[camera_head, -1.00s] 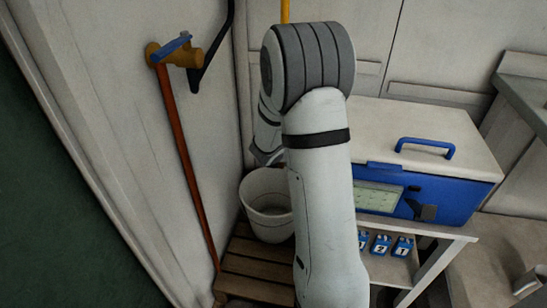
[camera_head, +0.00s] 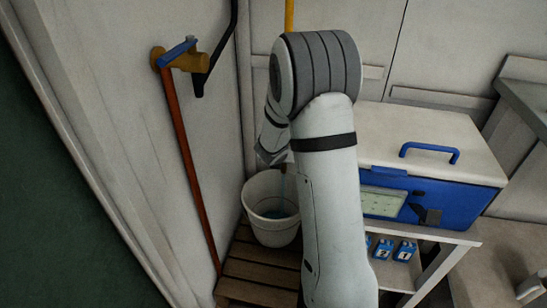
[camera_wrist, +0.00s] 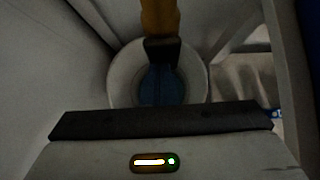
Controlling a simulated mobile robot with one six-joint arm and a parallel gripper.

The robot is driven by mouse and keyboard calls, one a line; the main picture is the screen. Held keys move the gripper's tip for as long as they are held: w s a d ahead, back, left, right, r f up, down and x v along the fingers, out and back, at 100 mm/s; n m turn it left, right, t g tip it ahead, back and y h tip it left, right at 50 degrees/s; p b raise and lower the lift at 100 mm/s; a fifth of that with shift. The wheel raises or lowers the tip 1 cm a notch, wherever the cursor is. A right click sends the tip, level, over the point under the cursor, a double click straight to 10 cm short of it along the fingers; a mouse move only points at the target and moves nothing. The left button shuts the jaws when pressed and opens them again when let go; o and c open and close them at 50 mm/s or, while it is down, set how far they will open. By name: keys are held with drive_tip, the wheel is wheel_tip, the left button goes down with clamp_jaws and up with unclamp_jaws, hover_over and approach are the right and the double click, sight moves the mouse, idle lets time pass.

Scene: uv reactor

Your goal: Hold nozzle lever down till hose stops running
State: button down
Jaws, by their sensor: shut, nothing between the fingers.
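A yellow hose (camera_head: 289,14) comes down behind my arm in the head view. In the wrist view a yellow nozzle (camera_wrist: 158,18) with a dark tip (camera_wrist: 162,52) points down over a white bucket (camera_wrist: 122,75). I cannot make out its lever. The bucket (camera_head: 251,196) stands on wooden slats in the head view, with bluish water inside (camera_wrist: 160,88) and a thin bluish stream above it. My gripper (camera_head: 271,158) is shut and empty, above the bucket and partly hidden by my arm. The wrist view shows its dark edge (camera_wrist: 160,121) close to the nozzle; contact cannot be told.
A wall tap (camera_head: 186,58) with a blue handle (camera_head: 178,50) and a red-brown pipe is at left. A blue box with a white lid (camera_head: 425,135) stands on a low table at right. Small blue numbered blocks (camera_head: 404,251) sit underneath. Wooden slats (camera_head: 258,272) lie under the bucket.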

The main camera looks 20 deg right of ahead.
drive_tip(key=shift+w+d+r+h, duration=0.3)
drive_tip(key=shift+d+r, duration=0.2)
drive_tip(key=shift+d, duration=0.05)
idle(1.9)
drive_tip(key=s+a+r+p, duration=0.2)
drive_tip(key=s+a+r, duration=0.4)
drive_tip(key=s, duration=0.4)
drive_tip(key=shift+a, duration=0.35)
drive_tip(key=shift+s, duration=0.1)
